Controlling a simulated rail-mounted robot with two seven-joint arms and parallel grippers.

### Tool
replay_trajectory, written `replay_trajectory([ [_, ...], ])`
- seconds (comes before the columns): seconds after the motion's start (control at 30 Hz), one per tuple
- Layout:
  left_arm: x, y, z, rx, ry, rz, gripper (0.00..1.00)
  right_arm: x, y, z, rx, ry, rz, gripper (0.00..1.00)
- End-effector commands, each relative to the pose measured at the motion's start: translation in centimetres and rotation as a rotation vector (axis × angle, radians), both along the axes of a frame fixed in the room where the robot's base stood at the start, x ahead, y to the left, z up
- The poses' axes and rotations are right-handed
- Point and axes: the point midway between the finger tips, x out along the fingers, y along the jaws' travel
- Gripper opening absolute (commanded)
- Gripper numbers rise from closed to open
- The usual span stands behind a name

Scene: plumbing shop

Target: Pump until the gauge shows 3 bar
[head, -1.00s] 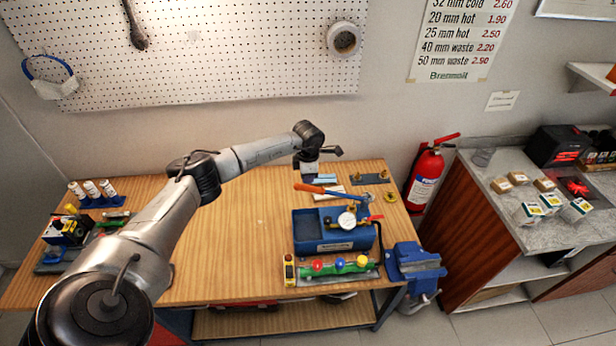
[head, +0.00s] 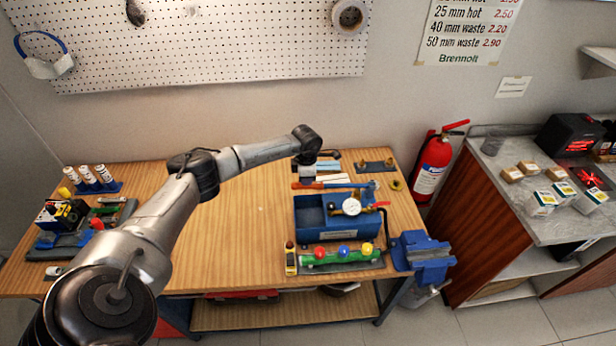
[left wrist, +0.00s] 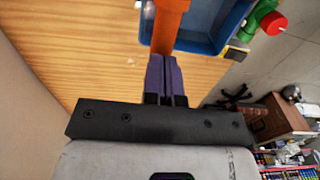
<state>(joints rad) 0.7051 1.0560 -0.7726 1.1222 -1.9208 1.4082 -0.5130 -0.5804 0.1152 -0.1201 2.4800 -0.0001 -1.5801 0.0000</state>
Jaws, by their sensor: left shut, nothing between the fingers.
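The blue test pump (head: 310,232) stands on the bench, an open blue tank with a white round gauge (head: 351,206) on it. The gauge reading is too small to make out. The pump's orange lever (head: 335,185) lies about level behind the tank. My left gripper (head: 307,180) is at the lever's left end. In the left wrist view the fingers of my left gripper (left wrist: 165,75) are shut with nothing between them, over or against the orange lever (left wrist: 168,25); I cannot tell whether they touch. The tank (left wrist: 210,25) also shows there. My right gripper is out of view.
A green manifold with coloured knobs (head: 341,255) lies in front of the pump, and a blue vise (head: 422,253) is at the bench's right edge. White tubes (head: 92,178) and tools stand at the left. The middle of the bench (head: 240,230) is clear.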

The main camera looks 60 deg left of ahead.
Motion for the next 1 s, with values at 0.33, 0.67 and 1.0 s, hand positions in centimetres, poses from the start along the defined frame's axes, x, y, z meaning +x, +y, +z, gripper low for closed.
replay_trajectory([
  [0.33,-0.6,0.3,-3.8,0.0,0.001,0.001,0.0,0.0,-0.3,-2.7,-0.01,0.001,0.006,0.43],
  [0.67,0.0,0.0,1.4,0.001,0.0,0.0,0.0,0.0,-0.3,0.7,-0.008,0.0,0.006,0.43],
  [1.0,0.9,-0.4,7.4,0.0,0.0,0.0,0.0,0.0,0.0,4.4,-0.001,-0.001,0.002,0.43],
])
